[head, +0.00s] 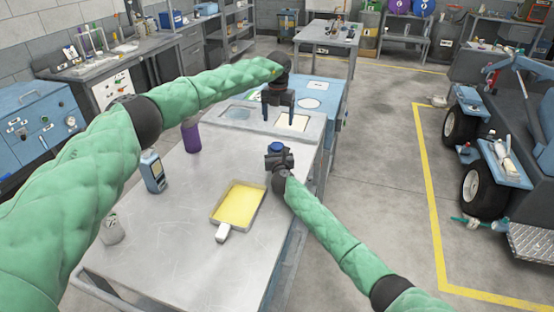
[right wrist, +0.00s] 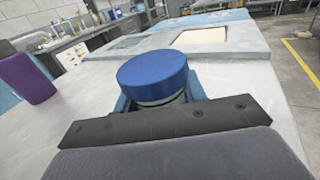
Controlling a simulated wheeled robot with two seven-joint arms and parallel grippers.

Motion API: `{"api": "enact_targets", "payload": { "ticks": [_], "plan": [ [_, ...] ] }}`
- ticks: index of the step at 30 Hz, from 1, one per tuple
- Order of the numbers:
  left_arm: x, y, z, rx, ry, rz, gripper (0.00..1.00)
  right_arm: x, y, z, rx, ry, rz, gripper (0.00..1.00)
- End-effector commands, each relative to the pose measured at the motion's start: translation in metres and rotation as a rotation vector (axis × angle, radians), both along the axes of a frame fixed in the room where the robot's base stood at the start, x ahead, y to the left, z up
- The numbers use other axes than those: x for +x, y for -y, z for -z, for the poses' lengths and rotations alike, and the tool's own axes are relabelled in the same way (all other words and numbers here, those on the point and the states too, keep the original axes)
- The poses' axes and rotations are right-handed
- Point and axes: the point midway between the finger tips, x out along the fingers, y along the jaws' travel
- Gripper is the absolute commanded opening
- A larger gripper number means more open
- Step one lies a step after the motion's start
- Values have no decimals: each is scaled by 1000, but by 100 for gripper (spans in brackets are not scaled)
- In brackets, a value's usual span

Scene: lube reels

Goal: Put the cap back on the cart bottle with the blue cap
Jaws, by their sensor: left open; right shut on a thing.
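A round blue cap (head: 277,147) shows at my right gripper (head: 279,160). In the right wrist view the blue cap (right wrist: 153,76) sits upright between the blue fingers, with a pale grey band under it. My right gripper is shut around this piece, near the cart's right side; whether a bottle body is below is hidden. My left gripper (head: 278,112) is open and empty, pointing down beyond the right one, over the far end of the cart. A purple bottle (head: 191,136) stands on the cart to the left; it also shows in the right wrist view (right wrist: 27,78).
The metal cart (head: 170,260) carries a yellow-filled tray (head: 222,229), a blue handheld device (head: 152,171) and a whitish bottle (head: 112,230). A grey frame with openings (head: 311,130) lies at its far end. The cart's near surface is mostly clear. A vehicle (head: 530,170) stands right.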

Motion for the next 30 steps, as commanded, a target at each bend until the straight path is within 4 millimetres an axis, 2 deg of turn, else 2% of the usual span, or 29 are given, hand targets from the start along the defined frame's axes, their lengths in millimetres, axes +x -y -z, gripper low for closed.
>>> {"api": "enact_targets", "payload": {
  "ticks": [3,4,7,8,20,30],
  "plan": [
    [0,0,0,0,0,0,78,0,0,0,0,0,0,0],
    [0,0,0,0,0,0,78,0,0,0,0,0,0,43],
    [0,0,0,0,0,0,78,0,0,0,0,0,0,62],
    [0,0,0,0,0,0,78,0,0,0,0,0,0,66],
    [0,0,1,1,0,0,78,-6,1,1,1,0,0,66],
    [0,0,7,1,0,0,78,-49,7,2,2,0,0,66]
  ]
}}
